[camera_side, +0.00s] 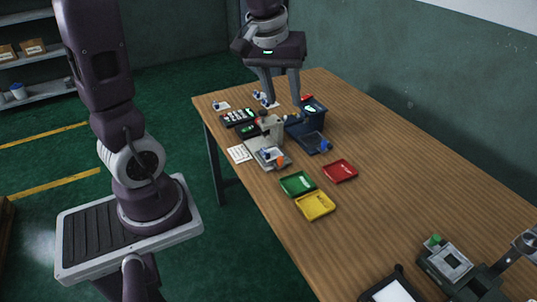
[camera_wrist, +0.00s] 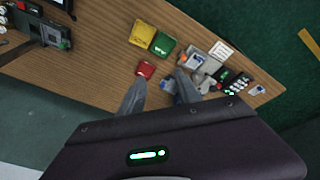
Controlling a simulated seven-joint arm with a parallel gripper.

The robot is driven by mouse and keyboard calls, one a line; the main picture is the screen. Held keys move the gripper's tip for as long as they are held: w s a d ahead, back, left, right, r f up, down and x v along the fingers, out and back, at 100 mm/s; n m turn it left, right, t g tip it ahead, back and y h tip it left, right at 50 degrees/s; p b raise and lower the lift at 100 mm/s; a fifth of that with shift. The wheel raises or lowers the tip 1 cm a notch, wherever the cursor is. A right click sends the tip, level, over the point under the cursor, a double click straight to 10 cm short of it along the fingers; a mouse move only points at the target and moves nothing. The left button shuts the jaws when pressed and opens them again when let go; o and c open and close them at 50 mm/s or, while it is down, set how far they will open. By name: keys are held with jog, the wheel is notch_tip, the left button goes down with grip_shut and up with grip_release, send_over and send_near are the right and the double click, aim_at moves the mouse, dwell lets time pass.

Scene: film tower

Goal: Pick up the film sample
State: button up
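My gripper (camera_side: 283,108) is open and hangs over the far part of the table, above the dark blue device (camera_side: 292,126). Its two fingers also show spread apart in the wrist view (camera_wrist: 160,92), with nothing visibly held between them. I cannot tell for certain which piece is the film sample. Small blue-and-white pieces lie on white cards (camera_side: 221,106) at the table's far end. A blue and orange piece (camera_side: 272,155) sits on the grey device (camera_side: 254,150). The right finger hides part of the blue device in the wrist view.
Green (camera_side: 298,184), yellow (camera_side: 315,206) and red (camera_side: 340,171) trays lie mid-table. A dark keypad (camera_side: 239,117) and a white card (camera_side: 239,153) are near the left edge. Another device (camera_side: 447,262) stands at the near end.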

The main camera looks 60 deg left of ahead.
jog(key=w+a+f+n+g, duration=0.1)
jog(key=w+a+f+n, duration=0.25)
jog(key=a+f, duration=0.25)
jog(key=n+g, duration=0.2)
jog(key=n, duration=0.4)
send_over(265, 150)
jog(key=shift+h, duration=0.4)
jog(key=f, duration=1.7)
jog(key=shift+s+f, duration=0.25)
jog(key=shift+f, duration=0.15)
notch_tip(265, 150, down, 6)
jog(key=shift+w+d+r, duration=0.1)
jog(key=shift+w+r, duration=0.05)
jog(key=shift+r, duration=0.05)
jog(key=shift+f, duration=0.5)
jog(key=shift+c, duration=0.4)
grip_shut()
